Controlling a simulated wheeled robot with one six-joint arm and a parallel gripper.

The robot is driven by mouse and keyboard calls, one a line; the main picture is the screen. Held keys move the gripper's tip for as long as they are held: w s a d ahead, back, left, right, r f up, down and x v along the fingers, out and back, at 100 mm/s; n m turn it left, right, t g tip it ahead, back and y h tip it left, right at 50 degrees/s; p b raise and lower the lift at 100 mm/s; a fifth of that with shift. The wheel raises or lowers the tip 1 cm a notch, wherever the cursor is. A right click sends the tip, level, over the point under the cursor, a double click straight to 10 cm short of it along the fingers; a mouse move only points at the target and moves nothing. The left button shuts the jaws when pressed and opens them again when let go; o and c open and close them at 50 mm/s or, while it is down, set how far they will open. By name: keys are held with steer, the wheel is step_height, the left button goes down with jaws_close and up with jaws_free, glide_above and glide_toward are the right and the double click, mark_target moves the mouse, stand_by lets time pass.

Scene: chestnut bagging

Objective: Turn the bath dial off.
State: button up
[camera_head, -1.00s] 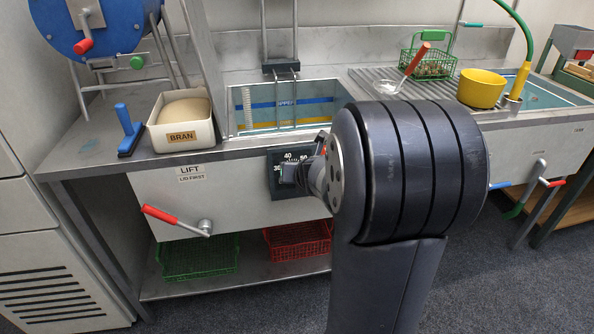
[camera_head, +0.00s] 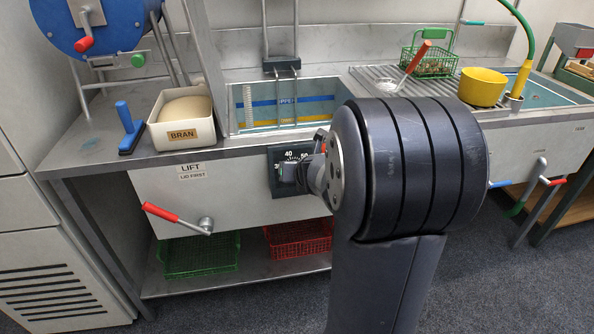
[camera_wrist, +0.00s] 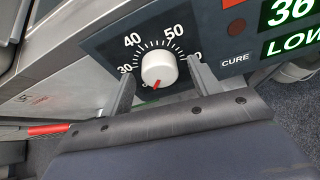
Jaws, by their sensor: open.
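The bath dial is a white round knob (camera_wrist: 159,67) on a dark panel, ringed by white ticks and numbers; 30, 40 and 50 can be read. Its red pointer is at the lower edge, pointing down and slightly left, below the 30. My gripper (camera_wrist: 161,76) is open, with one finger on each side of the knob and gaps visible between. Whether the fingers reach the knob's depth is unclear. In the head view the dial panel (camera_head: 279,186) is on the bath's front, and my gripper (camera_head: 298,172) hides most of the knob.
A lit display (camera_wrist: 290,14) reads 36 and LOW, near a CURE label. A red-handled lever (camera_head: 165,214) sticks out left of the dial. The water bath (camera_head: 262,113), a bran box (camera_head: 158,138) and a yellow pot (camera_head: 481,87) are on the counter above.

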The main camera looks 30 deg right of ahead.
steer(key=shift+r, duration=0.15)
steer(key=p+v, duration=0.5)
steer(key=v, duration=0.5)
steer(key=shift+s+a, duration=0.15)
steer(key=shift+s, duration=0.2)
steer(key=shift+w, duration=0.1)
steer(key=b+x, duration=0.5)
steer(key=x, duration=0.5)
steer(key=shift+w, duration=0.25)
